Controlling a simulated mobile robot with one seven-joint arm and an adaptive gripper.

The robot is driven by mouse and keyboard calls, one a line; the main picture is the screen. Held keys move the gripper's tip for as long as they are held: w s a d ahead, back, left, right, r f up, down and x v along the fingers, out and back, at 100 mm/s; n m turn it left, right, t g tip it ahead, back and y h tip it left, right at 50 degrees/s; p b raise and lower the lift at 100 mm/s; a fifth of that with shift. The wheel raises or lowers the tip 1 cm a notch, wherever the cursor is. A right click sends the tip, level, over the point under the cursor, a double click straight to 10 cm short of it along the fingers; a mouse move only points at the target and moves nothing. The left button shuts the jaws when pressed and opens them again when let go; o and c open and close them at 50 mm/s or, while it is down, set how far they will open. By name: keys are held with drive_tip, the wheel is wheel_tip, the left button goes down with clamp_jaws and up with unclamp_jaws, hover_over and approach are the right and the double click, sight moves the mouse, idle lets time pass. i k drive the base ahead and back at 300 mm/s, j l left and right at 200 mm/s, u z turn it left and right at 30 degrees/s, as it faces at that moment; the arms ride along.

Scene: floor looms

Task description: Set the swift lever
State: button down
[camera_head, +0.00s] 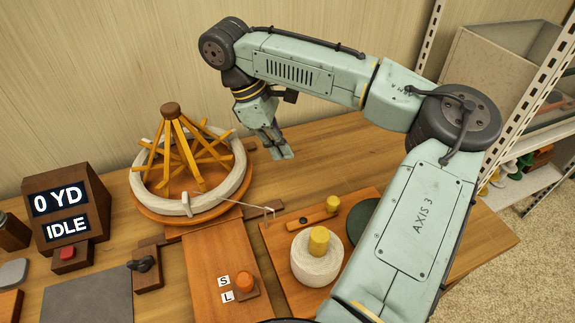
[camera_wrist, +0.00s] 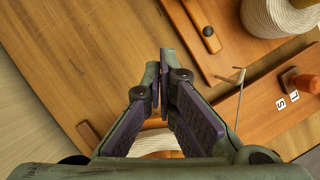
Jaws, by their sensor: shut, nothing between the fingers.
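The swift (camera_head: 172,160) stands at the left, a wooden frame of orange spokes with a ring of pale yarn around it on an orange round base. An orange knob (camera_head: 244,281) stands on a small block beside tiles marked S and L; it also shows at the right edge of the wrist view (camera_wrist: 303,82). A small dark lever (camera_head: 144,264) sits on a wooden block left of the board. I cannot tell which of these is the swift lever. My gripper (camera_head: 281,152) is shut and empty, above the table to the right of the swift; its fingers fill the middle of the wrist view (camera_wrist: 163,78).
A display box (camera_head: 67,210) reads 0 YD and IDLE, with a red button (camera_head: 67,254) below. A cream yarn cone (camera_head: 317,262) with a yellow top stands on a board. A thin wire guide (camera_head: 266,209) sticks up between swift and cone. The table behind my gripper is clear.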

sight(246, 286)
drive_tip(key=k, duration=1)
